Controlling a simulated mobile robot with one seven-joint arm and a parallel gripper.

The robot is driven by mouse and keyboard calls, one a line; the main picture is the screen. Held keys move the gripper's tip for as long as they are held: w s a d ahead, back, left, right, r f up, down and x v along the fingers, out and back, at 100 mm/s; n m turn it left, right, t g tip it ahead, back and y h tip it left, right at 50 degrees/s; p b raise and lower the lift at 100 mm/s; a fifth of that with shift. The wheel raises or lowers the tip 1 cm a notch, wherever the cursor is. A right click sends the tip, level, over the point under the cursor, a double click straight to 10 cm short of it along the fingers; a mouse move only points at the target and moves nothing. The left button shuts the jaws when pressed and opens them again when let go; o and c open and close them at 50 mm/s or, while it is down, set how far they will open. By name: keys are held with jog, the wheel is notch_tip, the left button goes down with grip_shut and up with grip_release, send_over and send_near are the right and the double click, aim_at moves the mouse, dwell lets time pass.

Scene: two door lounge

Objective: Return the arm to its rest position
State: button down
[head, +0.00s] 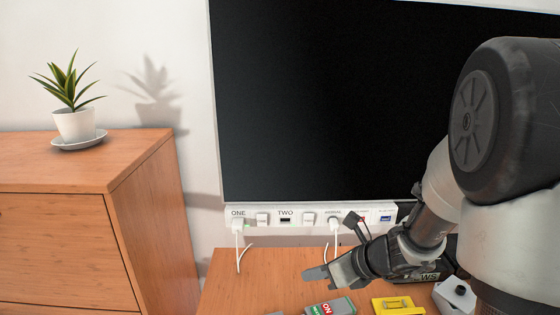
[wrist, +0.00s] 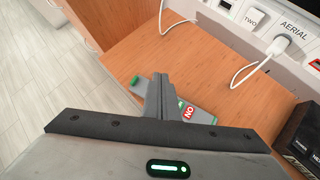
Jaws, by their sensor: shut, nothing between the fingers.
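My gripper (head: 318,274) is at the lower middle of the head view, above a wooden table, pointing left. In the wrist view my gripper (wrist: 160,82) has its fingers together, with nothing between them. Below it lies a grey item with green and red parts and a label (wrist: 194,110). It also shows in the head view (head: 331,308), cut off by the lower edge. My arm comes in from the right side of the head view, bent, and hides part of the screen and table.
A white socket strip (head: 262,216) with plugged cables runs under a large dark screen (head: 320,100). A yellow item (head: 397,306), a dark box (wrist: 302,138) and a white device (head: 455,295) are on the table (head: 230,280). A wooden cabinet (head: 150,215) with a potted plant (head: 74,122) stands left.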

jog(key=s+a+r+n+g+h, duration=0.1)
jog(key=s+a+r+n+g, duration=0.15)
jog(key=s+r+n, duration=1)
jog(key=s+d+r+n+t+h, duration=0.2)
jog(key=s+d+n+h, duration=0.5)
jog(key=n, duration=0.9)
notch_tip(320, 180, up, 15)
jog(key=y+p, duration=0.1)
jog(key=p, duration=1.4)
jog(key=shift+s+d, duration=0.4)
